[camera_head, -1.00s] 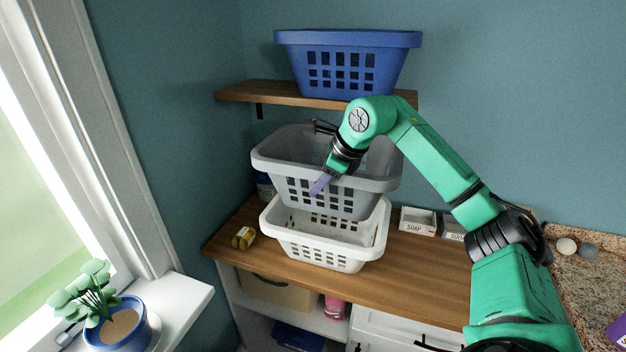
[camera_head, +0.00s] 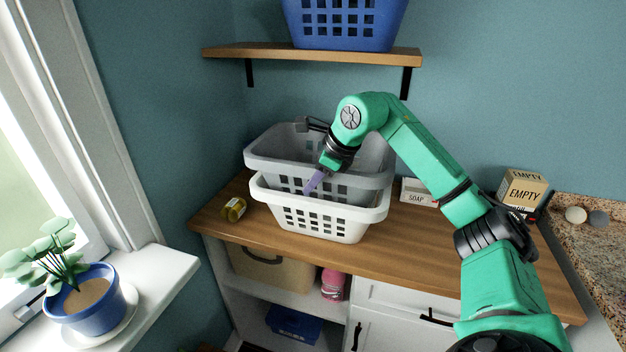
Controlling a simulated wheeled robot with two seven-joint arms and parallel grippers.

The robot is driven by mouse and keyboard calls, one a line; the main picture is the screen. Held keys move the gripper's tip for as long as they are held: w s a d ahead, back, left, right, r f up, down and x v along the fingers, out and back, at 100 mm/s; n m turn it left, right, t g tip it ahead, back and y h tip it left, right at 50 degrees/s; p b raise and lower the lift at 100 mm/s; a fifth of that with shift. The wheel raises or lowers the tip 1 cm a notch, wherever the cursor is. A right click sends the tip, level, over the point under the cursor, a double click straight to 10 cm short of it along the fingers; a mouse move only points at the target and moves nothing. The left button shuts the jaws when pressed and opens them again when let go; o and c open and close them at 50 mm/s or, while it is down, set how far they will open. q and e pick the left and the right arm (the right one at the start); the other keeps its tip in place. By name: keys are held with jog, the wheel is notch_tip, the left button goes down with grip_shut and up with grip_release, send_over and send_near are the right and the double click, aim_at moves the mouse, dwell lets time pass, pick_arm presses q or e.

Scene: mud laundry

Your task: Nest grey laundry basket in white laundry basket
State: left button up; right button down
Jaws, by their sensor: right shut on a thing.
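The white laundry basket (camera_head: 325,222) stands upright on the wooden counter. The grey laundry basket (camera_head: 268,160) is above it with its lower part down inside the white one; its rim stands clear above the white rim. Whether its bottom touches the white basket's floor is hidden. My right gripper (camera_head: 314,181) is shut on the grey basket's near wall, with one purple finger showing outside that wall. My left gripper is not in view.
A blue basket (camera_head: 350,25) sits on the wall shelf (camera_head: 300,53) above. A yellow jar (camera_head: 234,209) lies left of the baskets. A soap box (camera_head: 417,192) and a box marked empty (camera_head: 522,190) stand to the right. A potted plant (camera_head: 92,304) is on the sill.

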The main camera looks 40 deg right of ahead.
jog(key=shift+f, duration=0.35)
jog(key=shift+s+d, duration=0.1)
grip_release()
dwell(0.7)
jog(key=shift+s+a, duration=0.35)
jog(key=shift+a, duration=0.2)
notch_tip(320, 180, up, 12)
jog(key=p, duration=1.1)
jog(key=shift+r+p, duration=0.1)
jog(key=shift+p, duration=0.3)
